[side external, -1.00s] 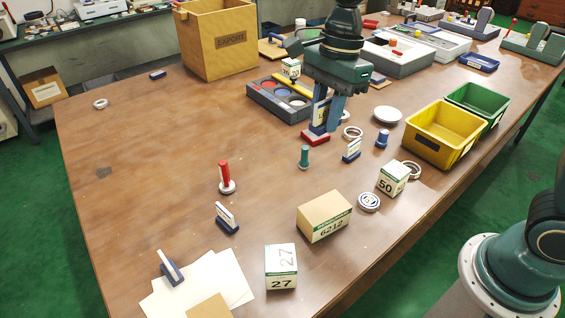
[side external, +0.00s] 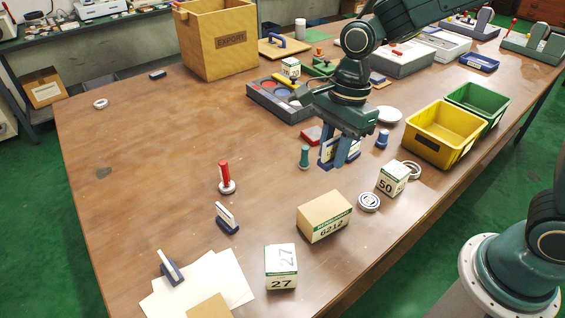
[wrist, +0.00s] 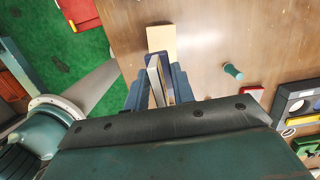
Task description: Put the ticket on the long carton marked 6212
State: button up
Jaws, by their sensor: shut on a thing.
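The long carton (side external: 324,217) marked 6212 is tan with a green-and-white label and lies in the near middle of the table. Its tan top (wrist: 162,40) appears to show ahead of the fingers in the wrist view. My gripper (side external: 340,158) is shut on the ticket, a thin white card with blue (side external: 325,158), above the table, behind and slightly right of the carton. In the wrist view the ticket (wrist: 155,82) stands edge-on between the fingers of my gripper (wrist: 160,90). The fingers hide much of its face. Ticket and carton are apart.
A red base (side external: 312,135) and a green peg (side external: 304,156) are left of my gripper. A yellow bin (side external: 443,133) stands right. The table's left-middle is mostly clear.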

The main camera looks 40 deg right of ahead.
send_over(323, 208)
jog(key=f, duration=0.9)
jog(key=shift+d+f, duration=0.2)
jog(key=shift+f, duration=0.1)
jog(key=shift+f, duration=1.8)
jog(key=shift+f, duration=0.1)
jog(key=o, duration=1)
jog(key=r, duration=0.3)
jog(key=d+r, duration=0.1)
jog(key=r, duration=0.7)
jog(key=shift+d+r, duration=0.2)
jog(key=shift+d, duration=0.1)
jog(key=shift+d+r, duration=0.1)
jog(key=shift+r, duration=0.25)
